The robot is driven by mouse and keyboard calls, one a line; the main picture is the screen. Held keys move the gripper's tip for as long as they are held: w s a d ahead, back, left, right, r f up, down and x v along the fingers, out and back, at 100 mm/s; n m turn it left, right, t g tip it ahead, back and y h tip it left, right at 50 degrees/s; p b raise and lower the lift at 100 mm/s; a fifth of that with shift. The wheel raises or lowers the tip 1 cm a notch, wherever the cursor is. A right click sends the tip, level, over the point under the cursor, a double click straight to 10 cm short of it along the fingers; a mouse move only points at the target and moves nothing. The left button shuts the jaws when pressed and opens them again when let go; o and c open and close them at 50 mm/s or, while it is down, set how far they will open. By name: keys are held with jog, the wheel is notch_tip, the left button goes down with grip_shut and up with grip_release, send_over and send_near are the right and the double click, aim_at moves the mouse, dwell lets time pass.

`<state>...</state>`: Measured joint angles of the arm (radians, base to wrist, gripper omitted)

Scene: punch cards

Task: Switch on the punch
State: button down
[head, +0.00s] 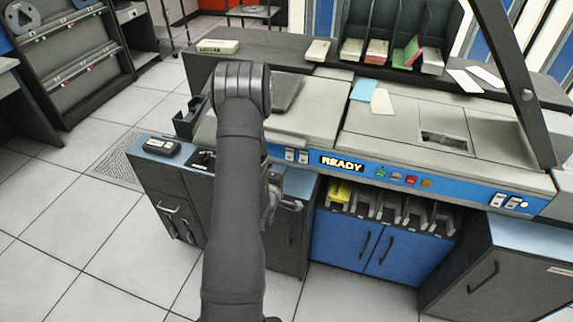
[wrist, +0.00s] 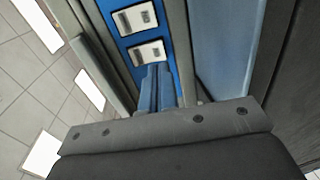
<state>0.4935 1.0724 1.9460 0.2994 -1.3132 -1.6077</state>
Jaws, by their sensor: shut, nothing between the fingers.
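Two white rocker switches (head: 296,155) sit on the strip left of the sign. In the wrist view they are an upper switch (wrist: 135,17) and a lower switch (wrist: 147,53) on blue. My gripper (wrist: 155,70) is shut and empty, its fingertips close to the lower switch's near edge; I cannot tell whether they touch. In the head view my arm mostly hides the gripper. Another switch pair (head: 505,200) is at the strip's right end.
Several small coloured buttons (head: 397,178) lie right of the sign. A blue cabinet (head: 365,245) stands below, with card slots (head: 390,208) above its doors. A black box (head: 162,147) rests on the left counter. Tiled floor is open at the left.

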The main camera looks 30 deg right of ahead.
aim_at(289, 160)
jog(key=shift+x, duration=2.2)
jog(key=shift+w+d+f, duration=0.15)
jog(key=shift+d, duration=0.05)
jog(key=shift+a, duration=0.1)
jog(key=s+a+f, duration=0.2)
jog(key=s+a, duration=0.7)
jog(key=shift+s+a, duration=0.35)
jog(key=shift+s, duration=0.05)
